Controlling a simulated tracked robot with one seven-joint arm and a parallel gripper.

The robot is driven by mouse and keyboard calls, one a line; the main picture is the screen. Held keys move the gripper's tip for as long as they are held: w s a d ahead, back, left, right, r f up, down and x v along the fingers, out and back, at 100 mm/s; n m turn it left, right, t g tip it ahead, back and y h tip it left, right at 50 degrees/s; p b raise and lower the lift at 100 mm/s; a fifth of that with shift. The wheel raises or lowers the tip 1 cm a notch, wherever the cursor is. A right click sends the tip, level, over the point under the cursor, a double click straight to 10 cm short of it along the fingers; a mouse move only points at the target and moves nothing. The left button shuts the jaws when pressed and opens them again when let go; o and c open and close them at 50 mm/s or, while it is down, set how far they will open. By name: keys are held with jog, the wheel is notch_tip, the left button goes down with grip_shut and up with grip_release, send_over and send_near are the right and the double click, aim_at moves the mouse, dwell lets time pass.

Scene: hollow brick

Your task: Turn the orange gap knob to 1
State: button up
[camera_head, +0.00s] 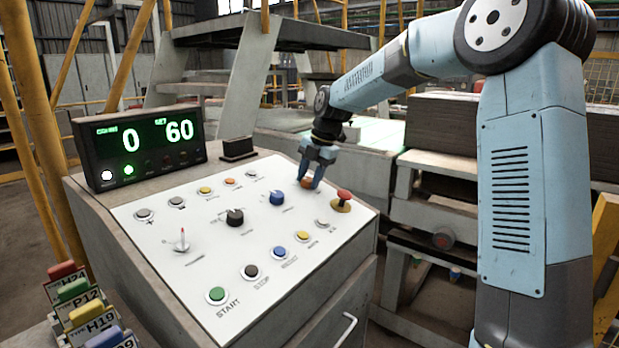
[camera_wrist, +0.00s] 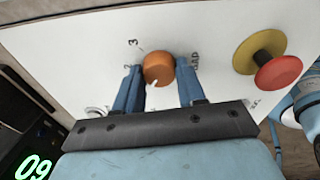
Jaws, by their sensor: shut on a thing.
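The orange gap knob (camera_head: 308,183) stands near the far right of the white control panel, by the red emergency button. My gripper (camera_head: 316,178) reaches down over it. In the wrist view the orange knob (camera_wrist: 157,67) sits between the two blue fingers of my gripper (camera_wrist: 160,72), which is shut on it. The knob's white mark points toward the lower left of that view, toward the gripper's body. The printed "2" shows left of the knob, "3" above left, and the word "GAP" at its right. The "1" is not visible.
A red mushroom button (camera_head: 344,194) on a yellow base stands close to the knob. Blue (camera_head: 277,198) and black (camera_head: 235,217) knobs, a small lever (camera_head: 182,240) and several push buttons fill the panel. A display (camera_head: 140,145) reads 0 and 60.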

jog(key=shift+w, duration=0.1)
dwell(0.3)
jog(key=o, duration=1)
jog(key=shift+o, duration=0.2)
jog(key=shift+r, duration=0.1)
jog(key=v, duration=1.3)
jog(key=shift+d+r, duration=0.15)
jog(key=shift+r, duration=0.05)
jog(key=s+d+f+m+t+h, duration=0.1)
jog(key=s+d+f+m, duration=0.2)
jog(key=s+m, duration=0.6)
jog(key=s+d+f+m+t+h, duration=0.1)
jog(key=s+d+f+m+t, duration=0.1)
jog(key=s+d+m, duration=0.4)
jog(key=s+d+f+m+t+h, duration=0.1)
jog(key=s+d+f+m, duration=0.3)
jog(key=s+m, duration=1)
jog(key=s+d, duration=0.1)
jog(key=s, duration=0.6)
jog(key=shift+s+d, duration=0.25)
jog(key=shift+d, duration=0.1)
